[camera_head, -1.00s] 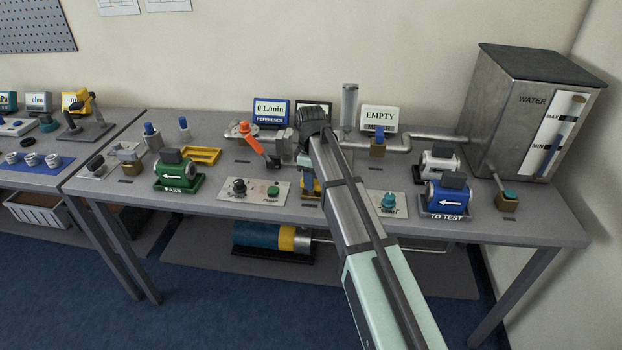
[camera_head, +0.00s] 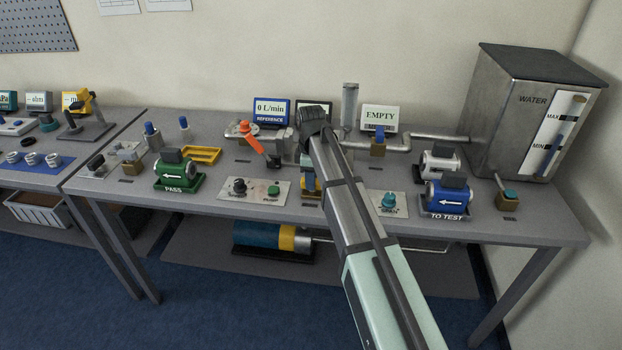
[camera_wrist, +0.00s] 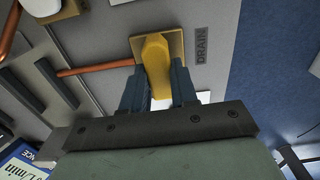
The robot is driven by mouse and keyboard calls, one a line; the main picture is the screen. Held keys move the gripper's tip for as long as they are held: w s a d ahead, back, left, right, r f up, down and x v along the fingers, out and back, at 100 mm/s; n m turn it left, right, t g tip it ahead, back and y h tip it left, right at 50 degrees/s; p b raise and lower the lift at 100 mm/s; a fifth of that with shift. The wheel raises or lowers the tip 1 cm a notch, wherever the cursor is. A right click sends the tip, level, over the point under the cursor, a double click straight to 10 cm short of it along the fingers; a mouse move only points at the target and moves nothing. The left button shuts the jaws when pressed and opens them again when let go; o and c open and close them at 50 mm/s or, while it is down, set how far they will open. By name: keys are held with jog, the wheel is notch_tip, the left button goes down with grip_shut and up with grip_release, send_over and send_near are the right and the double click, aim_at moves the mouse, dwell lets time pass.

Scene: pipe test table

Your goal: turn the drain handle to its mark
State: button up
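The drain handle (camera_wrist: 156,62) is a yellow lever on a brass-coloured square base in the wrist view, beside the word DRAIN (camera_wrist: 201,46). My gripper (camera_wrist: 159,82) has one dark blue finger on each side of the handle. Both fingers look to be against its sides, so it appears shut on it. The lower end of the handle lies between the fingers. No separate mark for the handle can be made out. In the head view my arm covers most of this spot; a yellow and blue bit (camera_head: 311,187) shows beside it.
A copper pipe (camera_wrist: 95,68) runs to the drain base. A pump panel (camera_head: 255,189) lies left of my arm, and a panel with a teal knob (camera_head: 388,201) lies right. A blue TO TEST block (camera_head: 447,196) and a steel water tank (camera_head: 520,90) stand further right.

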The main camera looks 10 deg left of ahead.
jog(key=o, duration=0.5)
jog(key=shift+c, duration=0.2)
notch_tip(320, 180, up, 14)
dwell(0.4)
jog(key=shift+f, duration=0.1)
